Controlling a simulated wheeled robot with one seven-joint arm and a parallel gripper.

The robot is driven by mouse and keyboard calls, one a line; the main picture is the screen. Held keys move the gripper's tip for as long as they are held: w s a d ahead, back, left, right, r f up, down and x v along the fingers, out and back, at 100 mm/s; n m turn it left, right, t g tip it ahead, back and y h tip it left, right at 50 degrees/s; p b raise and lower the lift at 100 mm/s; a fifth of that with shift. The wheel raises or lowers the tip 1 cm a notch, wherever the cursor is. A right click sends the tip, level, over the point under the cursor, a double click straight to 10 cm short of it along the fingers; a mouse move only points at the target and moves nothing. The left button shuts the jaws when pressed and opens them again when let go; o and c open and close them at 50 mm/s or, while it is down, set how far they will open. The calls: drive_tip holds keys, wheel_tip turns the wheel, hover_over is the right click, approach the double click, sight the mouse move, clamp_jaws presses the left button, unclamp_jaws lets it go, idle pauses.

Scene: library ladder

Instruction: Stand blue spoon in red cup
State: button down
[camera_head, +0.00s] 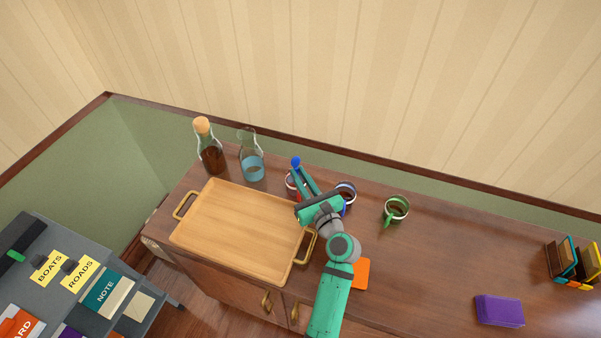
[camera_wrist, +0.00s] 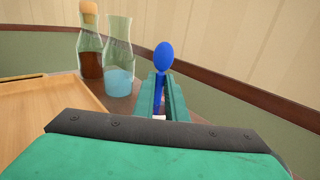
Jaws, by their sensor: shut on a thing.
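My gripper (camera_head: 300,171) is shut on the blue spoon (camera_head: 296,161), whose oval bowl sticks up above the fingertips. In the wrist view the spoon (camera_wrist: 163,57) stands upright between the two green fingers (camera_wrist: 161,95). The red cup (camera_head: 291,183) is mostly hidden behind my gripper in the head view; only part of its rim and side shows. A small pale and reddish patch lies below the spoon between the fingers in the wrist view. I cannot tell whether the spoon's lower end is inside the cup.
A blue cup (camera_head: 347,193) stands close right of my gripper, and a green cup (camera_head: 396,209) farther right. A wooden tray (camera_head: 240,230) lies left. A corked bottle (camera_head: 209,147) and a carafe of blue liquid (camera_head: 251,160) stand behind it. An orange card (camera_head: 361,274) lies in front.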

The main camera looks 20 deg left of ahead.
drive_tip(key=shift+d+f, duration=0.1)
drive_tip(key=shift+f, duration=0.15)
drive_tip(key=c, duration=1.7)
unclamp_jaws()
drive_tip(key=shift+s+a, duration=0.1)
drive_tip(key=shift+a, duration=0.1)
drive_tip(key=v, duration=1.1)
drive_tip(key=shift+a, duration=0.15)
